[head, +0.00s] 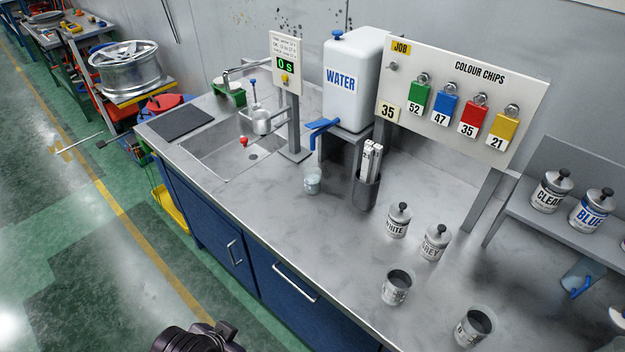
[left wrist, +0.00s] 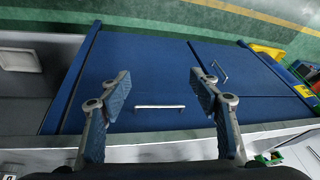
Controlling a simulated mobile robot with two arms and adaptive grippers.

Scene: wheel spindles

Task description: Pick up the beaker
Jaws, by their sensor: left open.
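In the head view only a dark part of my left arm shows at the bottom edge, well apart from the beaker. The beaker does not show clearly in the left wrist view. My right gripper is not in view.
Several tins, including the white (head: 398,222) and grey (head: 434,245) ones, stand farther right. The bench front beside the beaker is clear.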

